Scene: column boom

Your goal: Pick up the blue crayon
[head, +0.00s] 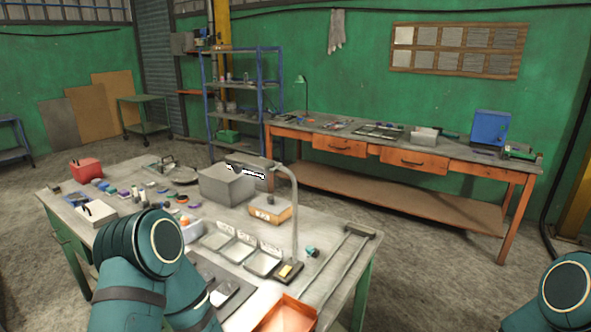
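I cannot make out the blue crayon for certain. Several small coloured items (137,192), some blue or purple, lie on the left part of the near workbench (330,235), too small to identify. My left arm's teal links cover the bench's front left corner and may hide things there. My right arm shows only as a teal link at the lower right corner, away from the bench. Neither gripper's fingers can be seen.
A grey box (227,184), a lamp with a bent pole (295,215), shallow trays (262,263) and an orange tray (287,315) occupy the near bench. A red box (87,170) is at its left. An orange workbench (415,158) stands behind, with floor between.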

